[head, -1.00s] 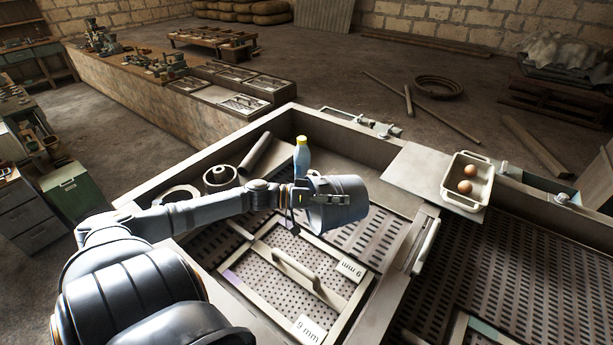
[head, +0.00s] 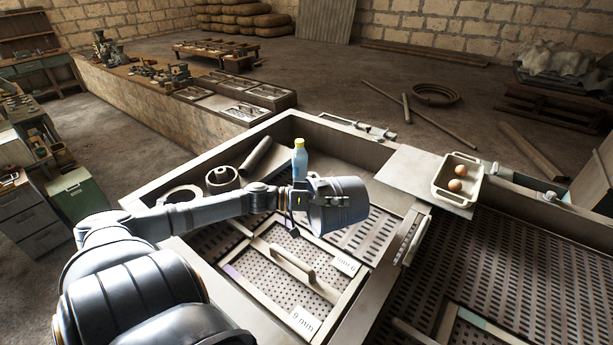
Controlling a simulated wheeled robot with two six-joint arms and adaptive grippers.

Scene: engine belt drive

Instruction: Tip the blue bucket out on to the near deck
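The bucket (head: 343,208), grey-blue in this light, hangs tilted at the end of my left arm in the head view. My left gripper (head: 302,197) meets its left side and appears shut on it. The fingertips are partly hidden. The bucket is above the perforated near deck (head: 352,238), clear of it. I cannot see into its mouth, and nothing is seen falling from it. My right gripper is out of view.
A framed panel with a handle (head: 292,264) and "9 mm" labels lies below the bucket. A blue bottle with a yellow cap (head: 300,165) stands just behind. A ring part (head: 222,179) lies left. A tray (head: 440,190) with two eggs sits right on a plate.

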